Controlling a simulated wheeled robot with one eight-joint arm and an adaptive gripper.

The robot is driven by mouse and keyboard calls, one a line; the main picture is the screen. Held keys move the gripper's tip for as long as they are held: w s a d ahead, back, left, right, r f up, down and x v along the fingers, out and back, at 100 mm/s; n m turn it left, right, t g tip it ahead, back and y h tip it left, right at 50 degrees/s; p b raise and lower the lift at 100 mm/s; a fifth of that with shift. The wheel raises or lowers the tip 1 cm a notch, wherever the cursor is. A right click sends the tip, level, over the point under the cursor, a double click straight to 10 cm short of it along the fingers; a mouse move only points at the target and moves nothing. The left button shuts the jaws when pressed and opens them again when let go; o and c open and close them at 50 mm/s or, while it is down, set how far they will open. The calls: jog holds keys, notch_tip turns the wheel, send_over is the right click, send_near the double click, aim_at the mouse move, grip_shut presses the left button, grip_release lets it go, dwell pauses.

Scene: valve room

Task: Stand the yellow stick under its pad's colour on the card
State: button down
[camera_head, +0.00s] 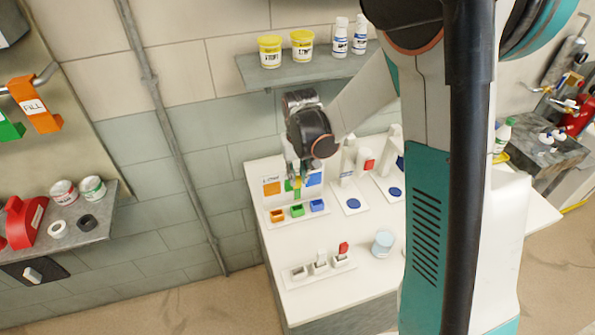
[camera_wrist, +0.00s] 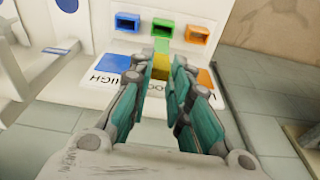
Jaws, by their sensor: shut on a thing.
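My gripper (camera_head: 297,183) is at the back left of the white table, in front of the upright card (camera_head: 271,187). It is shut on the yellow stick (camera_wrist: 161,72), which shows between the fingers in the wrist view. A green part (camera_wrist: 163,46) shows just past the yellow; I cannot tell whether it belongs to the stick. The card shows an orange patch and a blue patch (camera_wrist: 108,69), with lettering partly reading HIGH; its middle is hidden by my gripper. Orange (camera_head: 277,215), green (camera_head: 297,210) and blue (camera_head: 317,205) open holders stand in a row before the card.
A white rack (camera_head: 318,269) with a white piece and a red-topped piece stands at the table's front. A pale blue cup (camera_head: 383,242) is to its right. White stands with blue discs (camera_head: 353,203) are right of the holders. A shelf (camera_head: 300,68) hangs above.

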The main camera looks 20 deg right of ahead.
aim_at(297, 194)
jog(key=shift+f+b, duration=0.75)
jog(key=shift+f, duration=0.7)
jog(key=shift+f+b, duration=2.3)
jog(key=shift+b, duration=0.3)
dwell(2.0)
jog(key=c, duration=1.4)
grip_release()
jog(key=r, duration=0.4)
jog(key=s+r, duration=0.1)
jog(key=r, duration=0.7)
jog(key=shift+s+a, duration=0.1)
jog(key=shift+s, duration=0.3)
